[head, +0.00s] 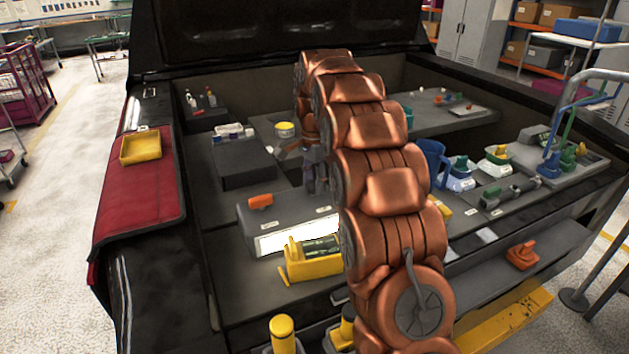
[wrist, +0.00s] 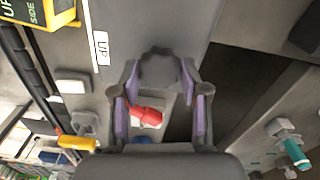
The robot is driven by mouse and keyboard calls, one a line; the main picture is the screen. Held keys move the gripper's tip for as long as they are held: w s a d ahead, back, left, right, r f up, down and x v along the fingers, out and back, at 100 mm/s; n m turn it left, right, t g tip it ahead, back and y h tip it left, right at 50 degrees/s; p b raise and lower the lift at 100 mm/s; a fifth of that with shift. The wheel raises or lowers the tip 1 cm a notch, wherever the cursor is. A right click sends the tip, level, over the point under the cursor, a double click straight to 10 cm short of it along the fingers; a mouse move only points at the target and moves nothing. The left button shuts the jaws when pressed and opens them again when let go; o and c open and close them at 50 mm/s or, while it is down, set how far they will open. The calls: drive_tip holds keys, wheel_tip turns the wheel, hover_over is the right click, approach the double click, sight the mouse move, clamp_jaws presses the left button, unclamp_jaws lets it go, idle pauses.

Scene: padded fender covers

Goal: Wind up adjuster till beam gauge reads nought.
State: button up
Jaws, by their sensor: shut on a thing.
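My gripper (wrist: 160,82) has its purple-padded fingers on either side of a dark grey round knob (wrist: 159,66), shut on it. I take this knob for the adjuster; I cannot tell how far it is turned. In the head view my gripper (head: 314,172) is small and partly hidden beside my copper arm. A yellow unit with a dark window (head: 298,258) stands below it. A yellow unit marked "UP SIDE" (wrist: 40,12) shows at the wrist view's top left, cut off. I cannot make out a gauge reading. A red part (wrist: 148,115) shows between the fingers.
A lit white panel (head: 285,238) lies behind the yellow unit. A red padded cover (head: 140,195) with a yellow tray (head: 141,148) drapes the left side. Green and blue fittings (head: 497,158) stand at right. My arm blocks the middle of the bay.

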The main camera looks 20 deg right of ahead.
drive_tip(key=shift+w+n+b, duration=0.1)
drive_tip(key=shift+n+b, duration=0.3)
drive_tip(key=shift+b, duration=0.15)
drive_tip(key=shift+f+n+b, duration=0.2)
drive_tip(key=shift+n+b, duration=0.4)
drive_tip(key=shift+b, duration=0.1)
drive_tip(key=n+b, duration=0.2)
drive_tip(key=n, duration=0.1)
drive_tip(key=shift+b, duration=0.3)
drive_tip(key=n+b, duration=0.1)
drive_tip(key=n, duration=0.2)
drive_tip(key=n+b, duration=0.1)
drive_tip(key=n, duration=0.2)
drive_tip(key=shift+a+r+n, duration=0.1)
drive_tip(key=shift+r+n, duration=0.1)
drive_tip(key=shift+n, duration=0.2)
drive_tip(key=o, duration=1.1)
drive_tip(key=shift+o, duration=0.2)
